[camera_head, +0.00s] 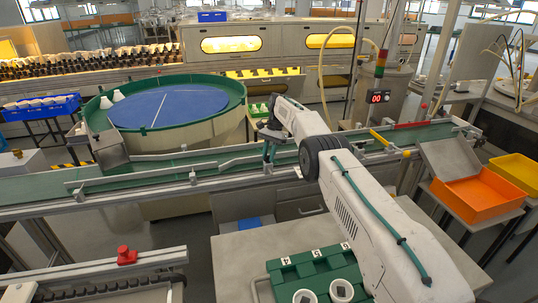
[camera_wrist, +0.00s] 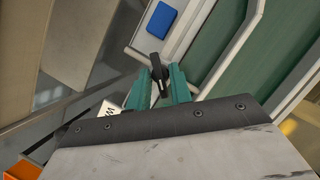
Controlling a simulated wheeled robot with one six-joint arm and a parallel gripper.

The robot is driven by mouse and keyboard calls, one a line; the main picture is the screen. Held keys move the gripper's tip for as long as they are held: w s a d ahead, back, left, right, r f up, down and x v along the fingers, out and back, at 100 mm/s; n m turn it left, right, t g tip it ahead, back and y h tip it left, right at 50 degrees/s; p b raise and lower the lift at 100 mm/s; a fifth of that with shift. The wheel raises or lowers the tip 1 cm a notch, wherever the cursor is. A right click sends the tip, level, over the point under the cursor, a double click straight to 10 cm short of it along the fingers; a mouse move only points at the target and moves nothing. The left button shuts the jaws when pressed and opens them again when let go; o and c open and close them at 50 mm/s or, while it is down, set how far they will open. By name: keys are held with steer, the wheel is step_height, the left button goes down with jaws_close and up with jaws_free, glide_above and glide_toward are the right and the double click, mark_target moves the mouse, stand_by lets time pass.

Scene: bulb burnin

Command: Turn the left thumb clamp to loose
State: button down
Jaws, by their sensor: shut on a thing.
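A black thumb clamp (camera_wrist: 158,66) stands at the edge of the conveyor rail in the wrist view, its lever nearly upright in the picture. The teal fingertips of my gripper (camera_wrist: 161,84) are on both sides of its lower part, shut on it. In the head view my gripper (camera_head: 268,150) points down at the conveyor rail in the middle, and the clamp cannot be made out there. Whether the clamp is tight or loose cannot be told.
The green conveyor (camera_head: 215,160) runs across the head view, beside the round table with a blue disc (camera_head: 170,106). A green tray (camera_head: 305,263) lies on the bench in front. An orange bin (camera_head: 478,200) stands at right. A blue pad (camera_wrist: 161,20) shows near the clamp.

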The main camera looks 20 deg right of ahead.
steer(key=shift+n, duration=0.4)
stand_by(0.3)
steer(key=c, duration=1.3)
jaws_free()
steer(key=shift+s+a, duration=0.1)
steer(key=shift+r+m, duration=0.1)
steer(key=shift+m, duration=0.4)
